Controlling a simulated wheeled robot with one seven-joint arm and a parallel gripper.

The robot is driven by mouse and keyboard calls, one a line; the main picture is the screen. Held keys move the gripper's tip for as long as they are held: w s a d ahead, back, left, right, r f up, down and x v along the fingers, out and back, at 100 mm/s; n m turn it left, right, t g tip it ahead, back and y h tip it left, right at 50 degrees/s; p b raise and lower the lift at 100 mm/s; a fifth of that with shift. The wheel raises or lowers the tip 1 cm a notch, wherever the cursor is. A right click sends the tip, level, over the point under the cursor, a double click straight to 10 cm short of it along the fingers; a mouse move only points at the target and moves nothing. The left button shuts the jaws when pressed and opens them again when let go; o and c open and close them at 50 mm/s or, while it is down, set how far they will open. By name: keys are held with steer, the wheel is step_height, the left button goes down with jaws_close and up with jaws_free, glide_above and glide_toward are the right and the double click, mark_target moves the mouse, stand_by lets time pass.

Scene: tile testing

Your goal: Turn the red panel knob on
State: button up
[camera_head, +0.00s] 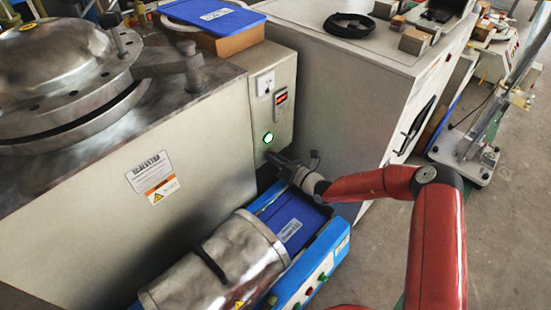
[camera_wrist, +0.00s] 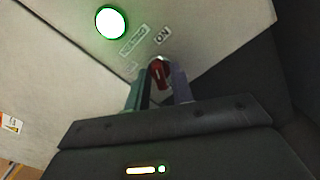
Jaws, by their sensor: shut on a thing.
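The red panel knob (camera_wrist: 159,74) is on the light metal panel in the wrist view, between the two fingers of my gripper (camera_wrist: 160,88). The fingers are shut on it from both sides. A label reading "ON" (camera_wrist: 162,36) is just above the knob, beside another label (camera_wrist: 133,40). In the head view my gripper (camera_head: 270,155) reaches the lower part of the machine's front panel (camera_head: 283,125), below a lit green lamp (camera_head: 268,137). The knob is hidden there by the gripper. The lamp also glows in the wrist view (camera_wrist: 111,22).
A blue machine with a metal cylinder (camera_head: 215,265) stands below my arm. A large white cabinet (camera_head: 335,90) is close on the right of the panel. A round-lidded metal vessel (camera_head: 60,80) sits on the machine at left.

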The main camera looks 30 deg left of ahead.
steer(key=o, duration=0.7)
steer(key=v, duration=0.8)
